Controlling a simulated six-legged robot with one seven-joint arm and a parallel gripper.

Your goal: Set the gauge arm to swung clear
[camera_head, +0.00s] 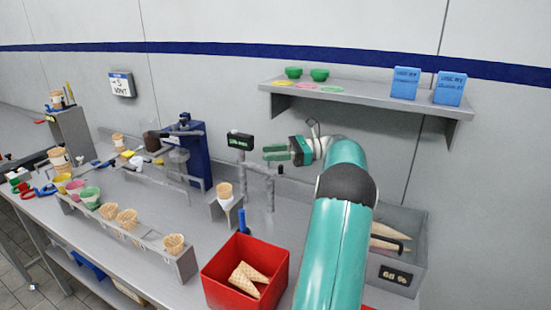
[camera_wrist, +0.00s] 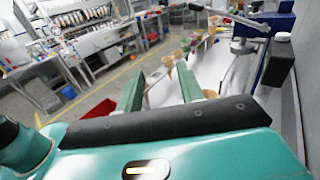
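The gauge stands mid-bench in the head view, with a black display (camera_head: 240,141) on a grey post. A grey horizontal bar (camera_head: 258,168), which looks like the gauge arm, runs between this post and a second upright, with a black knob (camera_head: 280,169) at its right end. Its exact swing position is hard to tell. My gripper (camera_head: 268,153) is just above and beside the bar; contact cannot be told. In the wrist view its green fingers (camera_wrist: 162,88) are apart, with nothing held between them. The bar is not clearly identifiable in that view.
A cone (camera_head: 225,191) sits in a grey holder left of the gauge. A red bin (camera_head: 246,274) with cones is in front. A blue press (camera_head: 196,155) stands left, a shelf (camera_head: 360,97) above right, and a grey bin (camera_head: 408,262) right. A cone rack (camera_head: 135,237) lines the front edge.

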